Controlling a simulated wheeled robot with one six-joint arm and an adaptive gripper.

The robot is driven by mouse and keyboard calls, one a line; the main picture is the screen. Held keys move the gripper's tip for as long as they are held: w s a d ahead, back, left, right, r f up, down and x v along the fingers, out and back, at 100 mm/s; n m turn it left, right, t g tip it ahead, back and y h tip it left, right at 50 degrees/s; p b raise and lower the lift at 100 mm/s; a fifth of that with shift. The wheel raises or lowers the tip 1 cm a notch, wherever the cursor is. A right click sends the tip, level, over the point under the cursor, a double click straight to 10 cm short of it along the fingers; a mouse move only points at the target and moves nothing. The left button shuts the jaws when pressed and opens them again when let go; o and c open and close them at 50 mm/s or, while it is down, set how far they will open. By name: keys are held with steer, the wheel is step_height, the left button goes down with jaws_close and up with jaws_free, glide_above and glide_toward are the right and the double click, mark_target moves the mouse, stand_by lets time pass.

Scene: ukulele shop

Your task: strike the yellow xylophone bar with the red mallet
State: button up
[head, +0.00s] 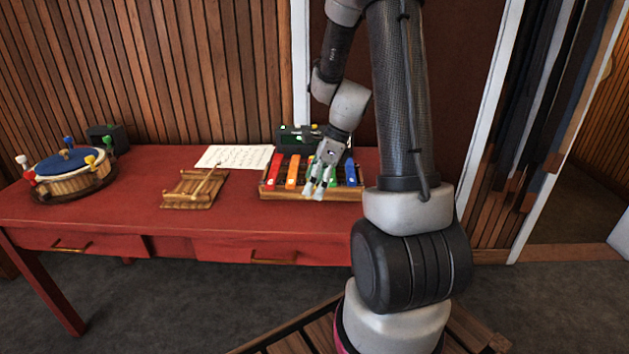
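The xylophone (270,194) stands on the red table, with red (275,172), orange (292,172), green and blue (350,172) bars showing. My gripper (317,191) points down over its middle, between the orange bar and the blue bar. It hides most of that stretch, where the yellow bar cannot be made out clearly. I cannot tell whether the fingers touch a bar, or whether they hold anything. No red mallet shows clearly in the gripper. A red-tipped piece (29,178) stands at the left rim of the round wooden drum-like thing.
The round wooden thing with a blue top (68,160) carries several coloured knobs at the table's left. A small wooden rack (190,190), a paper sheet (233,157) and dark boxes (290,136) are on the red table (140,215). The table's front middle is clear.

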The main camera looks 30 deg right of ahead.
step_height(320, 180, up, 5)
steer(key=shift+r, duration=0.1)
stand_by(0.7)
